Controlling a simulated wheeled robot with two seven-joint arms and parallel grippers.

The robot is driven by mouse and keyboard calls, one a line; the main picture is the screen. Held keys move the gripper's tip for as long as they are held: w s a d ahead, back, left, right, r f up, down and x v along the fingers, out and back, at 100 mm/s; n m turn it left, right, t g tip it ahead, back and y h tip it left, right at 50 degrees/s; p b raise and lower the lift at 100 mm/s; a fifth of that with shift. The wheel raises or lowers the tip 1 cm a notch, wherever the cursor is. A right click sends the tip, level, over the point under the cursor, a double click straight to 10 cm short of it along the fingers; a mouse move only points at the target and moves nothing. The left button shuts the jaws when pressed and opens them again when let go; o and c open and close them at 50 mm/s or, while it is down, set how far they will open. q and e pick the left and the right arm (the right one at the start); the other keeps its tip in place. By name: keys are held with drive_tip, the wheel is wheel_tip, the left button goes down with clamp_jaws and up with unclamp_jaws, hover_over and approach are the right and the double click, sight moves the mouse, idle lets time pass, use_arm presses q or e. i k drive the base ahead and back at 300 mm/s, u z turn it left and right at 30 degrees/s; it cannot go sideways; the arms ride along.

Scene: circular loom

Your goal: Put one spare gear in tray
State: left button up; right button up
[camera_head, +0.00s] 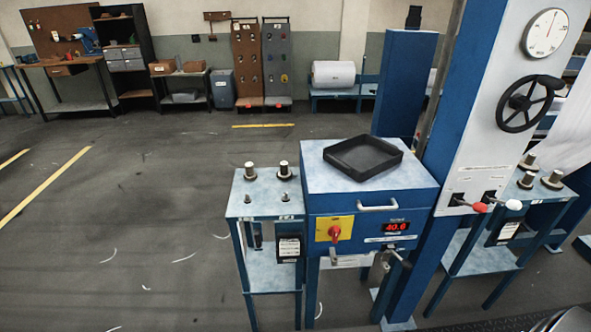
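A black, shallow, open tray (363,158) sits on top of the blue cabinet in the middle of the head view; its inside looks empty. Candidates for the spare gears are dark round pieces with pale upright pegs on the small blue stand left of the cabinet: one at the back left (250,172) and one at the back right (284,171). Similar dark pieces, one of them this one (552,181), stand on the blue table at the right. They are too small to tell teeth. Neither of my grippers is in view.
The blue cabinet (330,178) has a handle, a red knob and a lit red display. The left stand (265,197) adjoins it. A blue column (440,200) with a black handwheel (529,103) rises at the right. Floor to the left is clear; workbenches stand far behind.

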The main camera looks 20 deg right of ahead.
sight(371, 150)
drive_tip(key=z, duration=1.3)
